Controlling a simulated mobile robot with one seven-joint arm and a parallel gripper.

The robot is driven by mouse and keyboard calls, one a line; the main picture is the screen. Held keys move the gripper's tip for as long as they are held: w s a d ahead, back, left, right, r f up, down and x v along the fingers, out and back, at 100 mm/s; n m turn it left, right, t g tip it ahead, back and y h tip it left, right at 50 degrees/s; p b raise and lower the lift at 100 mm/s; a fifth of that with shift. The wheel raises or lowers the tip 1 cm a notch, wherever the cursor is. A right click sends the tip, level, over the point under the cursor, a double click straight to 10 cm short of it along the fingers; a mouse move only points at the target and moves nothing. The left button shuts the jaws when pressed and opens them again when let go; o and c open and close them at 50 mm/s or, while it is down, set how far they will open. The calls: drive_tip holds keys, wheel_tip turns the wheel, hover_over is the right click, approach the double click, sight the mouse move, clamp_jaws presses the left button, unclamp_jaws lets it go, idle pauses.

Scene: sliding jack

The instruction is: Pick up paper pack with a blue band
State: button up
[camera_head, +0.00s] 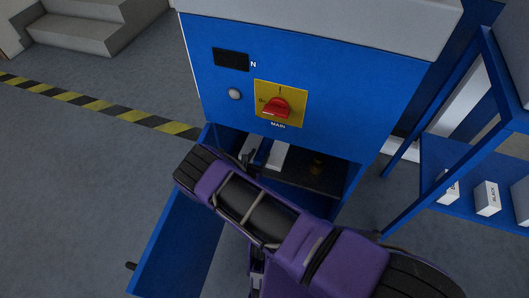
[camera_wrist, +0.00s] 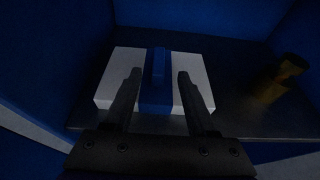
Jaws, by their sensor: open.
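The paper pack with a blue band (camera_wrist: 187,72) lies on a dark shelf inside the blue cabinet. It is white, and the blue band runs across its middle. In the head view the pack (camera_head: 277,156) shows partly, behind my arm. My gripper (camera_wrist: 155,75) is open in the wrist view. Its two fingers reach over the pack, one on each side of the blue band. I cannot tell whether they touch the pack. In the head view my arm covers most of the gripper.
The blue cabinet (camera_head: 325,100) has its door (camera_head: 180,240) open at the left. A dim yellowish object (camera_wrist: 280,80) stands right of the pack on the dark shelf (camera_wrist: 240,112). A blue rack (camera_head: 460,165) with white boxes (camera_head: 487,197) stands at the right.

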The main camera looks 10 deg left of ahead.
sight(264, 146)
drive_tip(key=shift+r+b+x, duration=0.2)
drive_tip(key=shift+b+x, duration=0.55)
drive_tip(key=shift+x, duration=2.75)
drive_tip(key=shift+w+a, duration=0.1)
clamp_jaws()
